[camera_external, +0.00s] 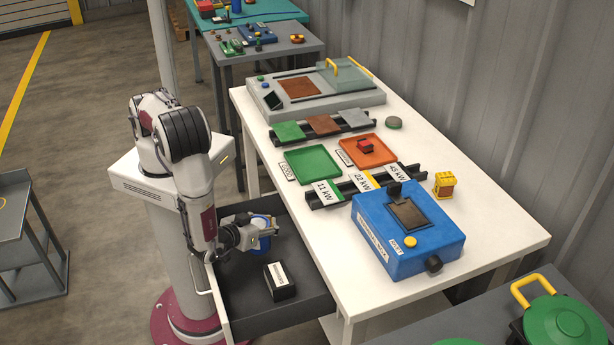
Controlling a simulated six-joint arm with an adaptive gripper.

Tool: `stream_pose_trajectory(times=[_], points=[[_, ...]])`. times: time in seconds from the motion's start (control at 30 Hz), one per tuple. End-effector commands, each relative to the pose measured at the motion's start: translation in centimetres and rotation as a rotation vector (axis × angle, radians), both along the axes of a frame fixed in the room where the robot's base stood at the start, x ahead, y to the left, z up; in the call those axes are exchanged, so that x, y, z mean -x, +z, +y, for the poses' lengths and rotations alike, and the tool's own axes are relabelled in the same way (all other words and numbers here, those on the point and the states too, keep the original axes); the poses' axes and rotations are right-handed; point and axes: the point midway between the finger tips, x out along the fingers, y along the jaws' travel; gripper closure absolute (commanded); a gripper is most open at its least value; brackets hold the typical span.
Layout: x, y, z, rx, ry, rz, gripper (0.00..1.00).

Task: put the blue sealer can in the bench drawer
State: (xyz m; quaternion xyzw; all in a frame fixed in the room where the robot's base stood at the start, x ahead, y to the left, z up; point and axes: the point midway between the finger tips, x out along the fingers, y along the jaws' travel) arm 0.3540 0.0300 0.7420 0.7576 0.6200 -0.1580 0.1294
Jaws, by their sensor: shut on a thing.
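The blue sealer can (264,222) is a small blue cylinder with a pale band, partly hidden by my gripper. My gripper (268,230) is shut on the can, over the far part of the open bench drawer (305,306). The can looks roughly upright. I cannot tell whether its base touches the drawer floor. The drawer is dark grey inside with a pale front and handle, pulled out from the white bench (492,240).
A black box with a white label (280,282) lies in the drawer, nearer the camera than the can. The drawer floor around it is clear. On the bench stand a blue tester box (405,240), a green tray (312,163) and an orange tray (378,153).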

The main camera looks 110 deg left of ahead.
Motion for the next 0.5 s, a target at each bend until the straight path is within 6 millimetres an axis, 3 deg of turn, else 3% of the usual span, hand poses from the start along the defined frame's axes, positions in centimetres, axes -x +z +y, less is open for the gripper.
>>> stream_pose_trajectory(times=[0.2,0.5], points=[[0.0,-2.3,0.0,-0.002,0.001,0.001,1.0],[0.0,-3.5,0.0,-0.001,0.0,0.0,1.0]])
